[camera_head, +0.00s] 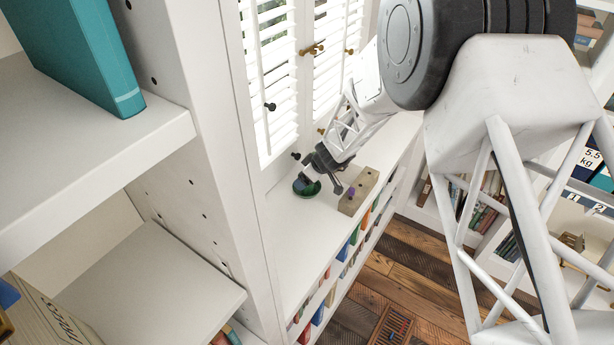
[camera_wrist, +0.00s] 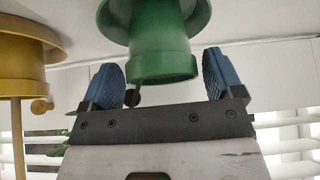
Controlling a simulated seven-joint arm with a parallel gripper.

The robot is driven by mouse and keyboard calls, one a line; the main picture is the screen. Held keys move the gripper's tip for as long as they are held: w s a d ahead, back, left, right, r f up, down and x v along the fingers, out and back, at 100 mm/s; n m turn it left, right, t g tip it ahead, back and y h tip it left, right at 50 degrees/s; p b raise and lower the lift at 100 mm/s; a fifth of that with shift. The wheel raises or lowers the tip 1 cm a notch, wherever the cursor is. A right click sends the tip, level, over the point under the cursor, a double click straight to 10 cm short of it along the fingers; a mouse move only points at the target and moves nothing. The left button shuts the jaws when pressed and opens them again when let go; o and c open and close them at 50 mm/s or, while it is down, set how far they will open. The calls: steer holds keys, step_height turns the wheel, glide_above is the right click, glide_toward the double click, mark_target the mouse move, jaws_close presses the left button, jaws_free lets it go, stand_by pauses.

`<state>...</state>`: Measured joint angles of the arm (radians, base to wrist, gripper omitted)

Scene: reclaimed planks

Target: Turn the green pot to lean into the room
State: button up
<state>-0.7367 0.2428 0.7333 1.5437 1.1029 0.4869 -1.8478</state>
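The green pot (camera_head: 306,188) stands on the white sill below the shutters, partly covered by my gripper (camera_head: 316,176) in the head view. In the wrist view the green pot (camera_wrist: 160,40) hangs in from the top edge, narrow end toward my gripper (camera_wrist: 163,80). The two blue-padded fingers are apart, one on either side of the pot's narrow end. A gap shows on the right, and a small one on the left. The fingers do not appear closed on it. The direction of the pot's lean is hard to tell.
An ochre pot-like object (camera_wrist: 22,50) on a thin stem is at left in the wrist view. White shutters (camera_head: 275,75) with knobs stand behind. A shelf with a teal book (camera_head: 85,50) is at left.

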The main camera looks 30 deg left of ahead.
steer(key=shift+o, duration=0.3)
steer(key=shift+d, duration=0.1)
steer(key=v, duration=0.7)
steer(key=shift+r, duration=0.3)
steer(key=shift+d, duration=0.15)
stand_by(0.4)
steer(key=s+d+r+m+t+h, duration=0.15)
steer(key=d+r+m, duration=0.25)
steer(key=d+r, duration=1)
steer(key=s+d+r+m+h, duration=0.1)
steer(key=s+d+r+m, duration=0.25)
steer(key=d+r, duration=1.05)
steer(key=s+d+r+m+h, duration=0.1)
steer(key=s+d+m, duration=0.4)
steer(key=s+d, duration=0.7)
steer(key=s+d+r+m+t+h, duration=0.1)
steer(key=s+d+m+h, duration=0.2)
steer(key=s+d, duration=0.9)
steer(key=d+m, duration=0.3)
steer(key=d, duration=0.4)
